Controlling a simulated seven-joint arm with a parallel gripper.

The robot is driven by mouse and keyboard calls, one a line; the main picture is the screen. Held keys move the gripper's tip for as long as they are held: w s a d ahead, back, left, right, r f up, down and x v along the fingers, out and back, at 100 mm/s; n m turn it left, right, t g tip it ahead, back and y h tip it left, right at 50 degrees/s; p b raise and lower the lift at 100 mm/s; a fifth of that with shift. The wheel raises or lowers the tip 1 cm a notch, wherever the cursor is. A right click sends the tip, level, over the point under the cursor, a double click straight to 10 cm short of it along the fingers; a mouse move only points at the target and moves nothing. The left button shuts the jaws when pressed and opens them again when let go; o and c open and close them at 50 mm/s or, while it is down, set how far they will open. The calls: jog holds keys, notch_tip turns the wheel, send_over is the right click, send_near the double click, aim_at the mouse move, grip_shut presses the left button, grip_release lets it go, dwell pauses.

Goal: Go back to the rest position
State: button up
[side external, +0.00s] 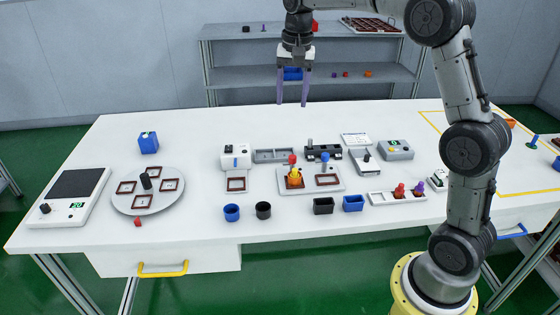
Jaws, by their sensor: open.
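My gripper (293,88) hangs high above the back edge of the white table (120,235). Its two purple fingers point down and stand apart, with nothing between them. My arm rises from a yellow base at the lower right and reaches across the top of the picture. A white plate (334,187) in the middle of the table carries a yellow piece (294,176) in a brown square frame, with a second brown frame beside it. My gripper is well apart from all of these.
A grey turntable (148,203) with brown frames and a scale (72,197) stand at the left. Blue (232,212) and black (263,210) cups stand near the front. A blue cube (148,143) sits at the back left. A grey shelf (240,76) stands behind the table.

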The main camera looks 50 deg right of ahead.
jog(key=s+a+r+n+t, duration=0.15)
jog(key=s+a+r, duration=0.25)
jog(key=s, duration=0.4)
jog(key=s+a+r+n+t, duration=0.1)
jog(key=s+a+r+n, duration=0.1)
jog(key=s+a+r, duration=0.35)
jog(key=s+a+f+n+t, duration=0.1)
jog(key=s+f+n+t, duration=0.1)
jog(key=s+f+n, duration=0.5)
jog(key=s+f, duration=0.5)
jog(key=s, duration=0.3)
jog(key=shift+s+a+f+n, duration=0.15)
jog(key=shift+s+n, duration=0.05)
jog(key=shift+n, duration=0.15)
